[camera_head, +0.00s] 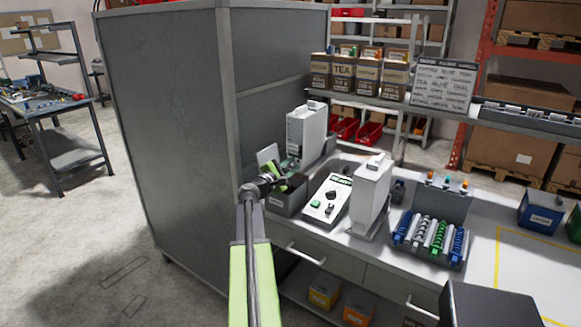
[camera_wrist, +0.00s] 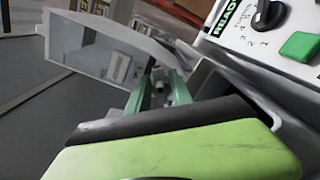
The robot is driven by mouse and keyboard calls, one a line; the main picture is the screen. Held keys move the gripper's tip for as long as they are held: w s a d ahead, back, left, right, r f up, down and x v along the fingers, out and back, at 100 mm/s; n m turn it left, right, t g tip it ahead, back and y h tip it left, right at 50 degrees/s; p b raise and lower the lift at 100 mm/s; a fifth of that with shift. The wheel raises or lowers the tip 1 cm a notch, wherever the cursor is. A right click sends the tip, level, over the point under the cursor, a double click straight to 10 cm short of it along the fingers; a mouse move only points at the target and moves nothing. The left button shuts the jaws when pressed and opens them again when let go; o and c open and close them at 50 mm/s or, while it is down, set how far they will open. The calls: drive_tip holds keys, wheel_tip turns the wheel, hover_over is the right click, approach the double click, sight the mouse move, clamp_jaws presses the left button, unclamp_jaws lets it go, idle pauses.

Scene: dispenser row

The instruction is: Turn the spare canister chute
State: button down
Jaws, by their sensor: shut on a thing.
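A white canister (camera_head: 306,133) stands at the left end of the counter, against the grey cabinet. A pale chute piece (camera_head: 268,158) shows at its lower left, tilted. In the wrist view the chute (camera_wrist: 95,55) is a grey trough with a white rim. My gripper (camera_head: 280,178) is at the chute, and its green fingers (camera_wrist: 160,82) are shut at the chute's near edge. The exact contact is partly hidden by the fingers and small. A second white canister (camera_head: 371,195) stands farther right, apart from my gripper.
A dark grey bin (camera_head: 287,201) sits just below my gripper. A white control box (camera_head: 328,199) with a dial and green button is close on its right. The tall grey cabinet (camera_head: 175,130) bounds the left. A rack of coloured coils (camera_head: 432,238) stands right; the counter beyond is clearer.

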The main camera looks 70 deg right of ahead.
drive_tip(key=shift+f+m, duration=0.1)
drive_tip(key=shift+m, duration=1)
drive_tip(key=c, duration=1.5)
unclamp_jaws()
drive_tip(key=v, duration=1.7)
drive_tip(key=shift+a, duration=0.25)
